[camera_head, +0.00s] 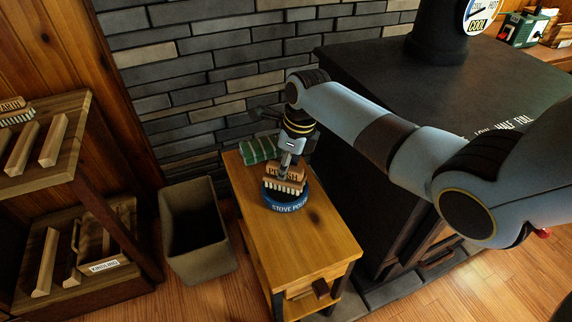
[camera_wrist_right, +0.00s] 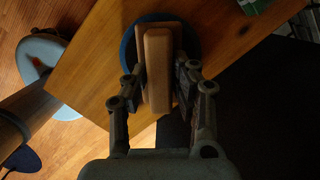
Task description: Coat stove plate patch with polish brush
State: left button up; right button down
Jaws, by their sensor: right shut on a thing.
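The polish brush (camera_head: 284,176) has a wooden back lettered "POLISH" and pale bristles. My right gripper (camera_head: 291,160) is shut on it from above. In the right wrist view the brush (camera_wrist_right: 158,70) sits between the two fingers of the gripper (camera_wrist_right: 160,85). The brush is over the round blue stove polish tin (camera_head: 287,204), with its bristles at the tin's top; I cannot tell whether they touch the polish. The tin (camera_wrist_right: 128,50) is partly hidden under the brush. The black stove (camera_head: 400,75) stands to the right; no distinct patch on its plate can be made out. My left gripper is not in view.
Shelves (camera_head: 45,175) with wood pieces are far left. A gauge reading "COOL" (camera_head: 478,20) is on the stovepipe.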

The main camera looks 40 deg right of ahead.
jog(key=shift+s+f, duration=0.1)
dwell(1.2)
jog(key=shift+p, duration=0.3)
notch_tip(320, 180, up, 7)
jog(key=p, duration=0.8)
jog(key=shift+p, duration=0.35)
